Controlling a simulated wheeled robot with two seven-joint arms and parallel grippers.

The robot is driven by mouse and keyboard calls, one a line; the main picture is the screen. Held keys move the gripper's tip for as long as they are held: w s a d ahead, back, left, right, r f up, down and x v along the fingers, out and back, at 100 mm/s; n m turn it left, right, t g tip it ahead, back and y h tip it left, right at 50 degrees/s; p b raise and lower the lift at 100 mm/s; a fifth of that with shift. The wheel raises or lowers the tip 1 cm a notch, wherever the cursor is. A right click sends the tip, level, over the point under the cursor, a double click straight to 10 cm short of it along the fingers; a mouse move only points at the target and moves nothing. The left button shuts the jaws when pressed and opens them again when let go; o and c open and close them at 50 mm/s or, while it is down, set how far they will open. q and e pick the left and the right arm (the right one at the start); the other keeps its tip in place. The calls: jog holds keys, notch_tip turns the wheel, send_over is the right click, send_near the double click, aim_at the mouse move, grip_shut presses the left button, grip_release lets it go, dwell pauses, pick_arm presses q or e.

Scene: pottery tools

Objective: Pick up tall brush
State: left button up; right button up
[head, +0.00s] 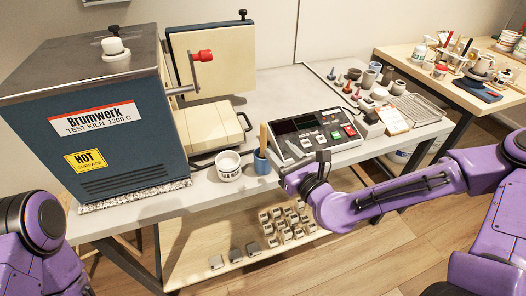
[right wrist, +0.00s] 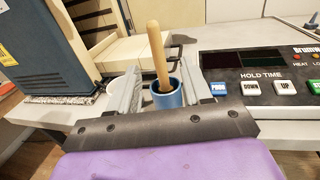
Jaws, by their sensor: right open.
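The tall brush shows as a tan wooden handle (head: 263,138) standing nearly upright in a blue cup (head: 262,163) near the front edge of the grey bench. The right wrist view shows the handle (right wrist: 157,55) leaning slightly, with its lower end hidden inside the blue cup (right wrist: 167,97). My right gripper (head: 289,174) is at the bench front, just right of the cup. Its two grey fingers (right wrist: 157,88) are apart, one on each side of the cup and handle in the picture. I cannot tell whether they touch the cup. My left gripper is out of view.
A white glaze tub (head: 229,167) stands left of the cup. The blue test kiln (head: 115,125) fills the left of the bench. A control box (head: 318,135) with buttons is close on the right. Small pots and a wire rack (head: 418,108) are farther right.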

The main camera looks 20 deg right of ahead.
aim_at(265, 137)
jog(key=shift+w+a+f+b, duration=0.2)
jog(key=shift+w+f+b, duration=0.3)
jog(key=shift+b, duration=1.35)
jog(key=shift+w+a+f+b, duration=0.2)
jog(key=shift+w+b, duration=0.45)
jog(key=shift+b, duration=1.15)
jog(key=x, duration=0.2)
jog(key=r+x, duration=0.1)
jog(key=x, duration=0.1)
jog(key=p+x, duration=0.1)
jog(key=x, duration=0.2)
jog(key=shift+w+a+r, duration=0.1)
jog(key=shift+r, duration=0.2)
jog(key=shift+w+a, duration=0.1)
jog(key=shift+w, duration=0.25)
jog(key=shift+s, duration=0.1)
grip_shut()
